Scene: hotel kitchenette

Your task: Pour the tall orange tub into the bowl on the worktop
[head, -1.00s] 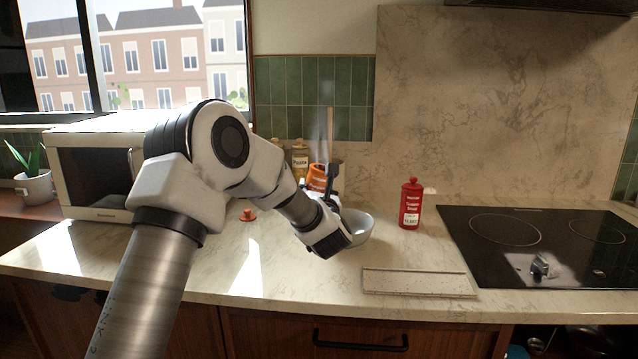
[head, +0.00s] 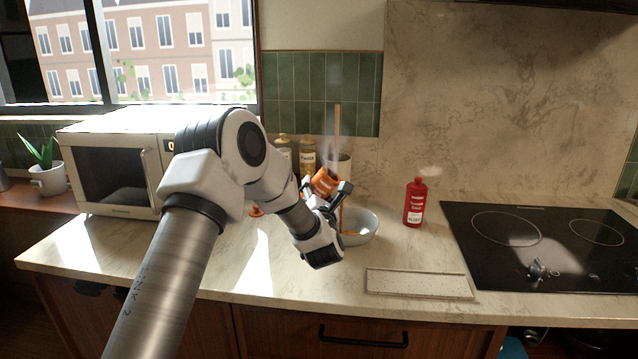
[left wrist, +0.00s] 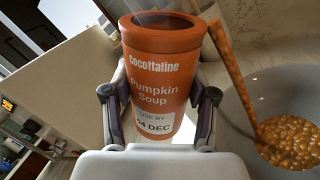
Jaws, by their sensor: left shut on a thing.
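The tall orange tub (head: 323,182) is tilted in the head view, its mouth toward the bowl. Its label reads "Pumpkin Soup" in the left wrist view (left wrist: 160,80). My left gripper (head: 332,194) is shut around the tub's sides and holds it above the worktop. A thin orange stream (left wrist: 231,75) runs from the tub's mouth into the grey-white bowl (head: 368,223). Orange, lumpy soup (left wrist: 290,140) lies in the bottom of the bowl. The bowl is partly hidden by my gripper in the head view. My right gripper is not in view.
A red bottle (head: 415,203) stands right of the bowl, before the black hob (head: 510,240). A pale flat board (head: 420,283) lies in front. Jars (head: 307,155) and a utensil pot (head: 343,168) stand behind. The microwave (head: 110,170) is at left. An orange lid (head: 256,211) lies behind my arm.

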